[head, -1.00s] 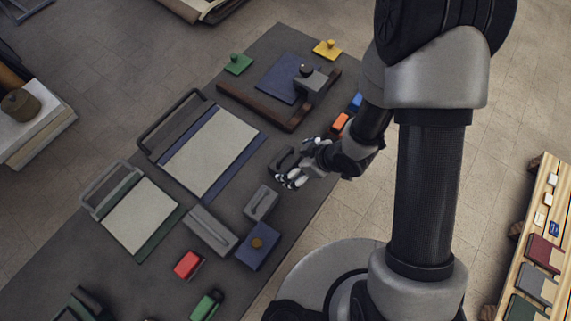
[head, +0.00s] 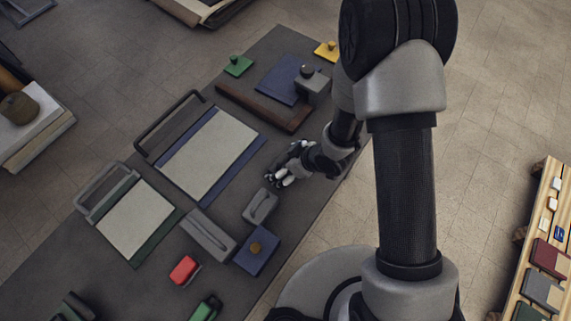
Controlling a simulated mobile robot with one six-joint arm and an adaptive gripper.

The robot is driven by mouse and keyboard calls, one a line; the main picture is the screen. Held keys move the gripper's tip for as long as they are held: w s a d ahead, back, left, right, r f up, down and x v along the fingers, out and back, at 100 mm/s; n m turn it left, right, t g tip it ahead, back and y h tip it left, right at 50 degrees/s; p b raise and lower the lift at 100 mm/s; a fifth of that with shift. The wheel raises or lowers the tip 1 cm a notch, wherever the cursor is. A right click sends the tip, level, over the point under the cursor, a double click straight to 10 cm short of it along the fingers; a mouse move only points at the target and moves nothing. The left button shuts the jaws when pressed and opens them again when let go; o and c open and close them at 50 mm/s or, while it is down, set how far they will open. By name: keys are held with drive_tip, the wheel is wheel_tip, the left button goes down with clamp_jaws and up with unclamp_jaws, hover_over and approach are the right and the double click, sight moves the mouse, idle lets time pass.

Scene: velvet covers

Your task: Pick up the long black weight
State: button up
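No weight in the head view is plainly black and long. The closest match is a long dark grey block (head: 208,235) with a raised handle along its top, lying on the dark table (head: 150,275). A shorter grey block (head: 261,206) of the same kind lies to its upper right. My gripper (head: 277,180) is just above and to the right of the shorter block in the picture, apart from the long one. Its fingers are small and dark with pale parts. I cannot tell how far apart they are or whether anything is between them.
Two handled boards (head: 213,152) (head: 140,220) lie left. A brown bar (head: 262,106) and a grey cube with dark knob (head: 313,86) are farther back.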

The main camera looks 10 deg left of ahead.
drive_tip(key=c, duration=1.7)
drive_tip(key=shift+r, duration=0.1)
drive_tip(key=shift+c, duration=0.5)
drive_tip(key=shift+r, duration=0.1)
